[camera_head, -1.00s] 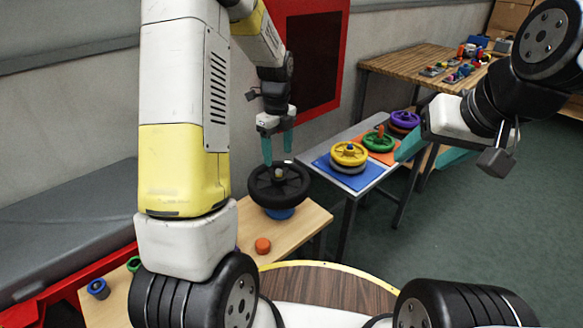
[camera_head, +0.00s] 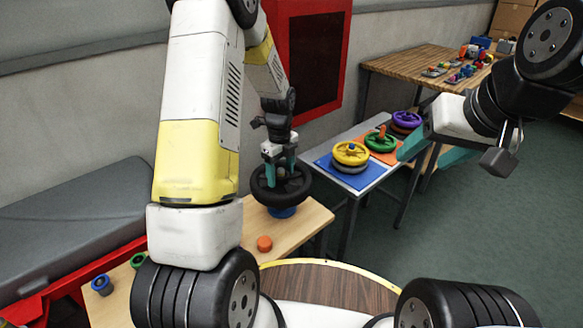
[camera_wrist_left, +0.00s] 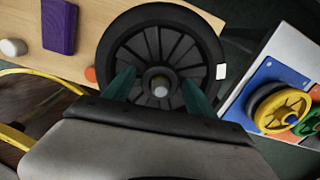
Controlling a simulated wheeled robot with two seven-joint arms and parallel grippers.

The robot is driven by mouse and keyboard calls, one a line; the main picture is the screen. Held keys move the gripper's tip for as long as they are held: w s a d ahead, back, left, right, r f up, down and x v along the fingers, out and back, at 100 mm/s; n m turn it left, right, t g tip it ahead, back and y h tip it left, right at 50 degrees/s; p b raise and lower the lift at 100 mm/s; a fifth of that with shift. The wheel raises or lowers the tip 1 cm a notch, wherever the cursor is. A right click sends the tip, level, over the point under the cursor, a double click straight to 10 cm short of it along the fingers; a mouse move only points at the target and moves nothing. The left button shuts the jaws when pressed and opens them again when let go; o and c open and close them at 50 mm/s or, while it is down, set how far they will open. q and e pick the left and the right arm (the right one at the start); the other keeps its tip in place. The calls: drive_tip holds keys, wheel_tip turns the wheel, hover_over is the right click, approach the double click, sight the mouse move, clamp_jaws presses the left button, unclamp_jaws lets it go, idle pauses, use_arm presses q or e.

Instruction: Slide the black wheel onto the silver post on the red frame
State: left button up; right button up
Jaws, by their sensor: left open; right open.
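The black wheel (camera_head: 299,188) lies flat on a blue stand (camera_head: 283,212) on a light wooden table. A light, round hub end shows at its centre in the left wrist view, where the spoked wheel (camera_wrist_left: 205,47) fills the upper middle. My left gripper (camera_head: 281,180) is open and points down at the wheel; its teal fingers (camera_wrist_left: 158,90) are on either side of the hub. Whether they touch the wheel I cannot tell. My right gripper (camera_head: 430,150) is open and empty in the air at the right. A red frame (camera_head: 75,277) shows at the lower left; I cannot make out a silver post on it.
An orange cylinder (camera_head: 264,243) and a blue ring-shaped part (camera_head: 101,284) are on the wooden table (camera_head: 310,221). A purple block (camera_wrist_left: 59,26) shows in the wrist view. A side table holds a yellow wheel (camera_head: 350,153) on a blue mat (camera_head: 366,183), plus green and purple wheels.

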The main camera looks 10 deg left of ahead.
use_arm(q)
drive_tip(key=shift+s+f, duration=0.2)
drive_tip(key=shift+f, duration=0.3)
drive_tip(key=shift+s+f, duration=0.2)
drive_tip(key=shift+f, duration=0.25)
drive_tip(key=shift+a, duration=0.1)
drive_tip(key=c, duration=1.2)
drive_tip(key=shift+w+r, duration=0.2)
drive_tip(key=shift+r, duration=0.35)
clamp_jaws()
drive_tip(key=shift+w+r, duration=0.25)
drive_tip(key=shift+r, duration=1)
drive_tip(key=shift+r, duration=0.1)
drive_tip(key=shift+r, duration=1.7)
drive_tip(key=shift+w+r, duration=0.1)
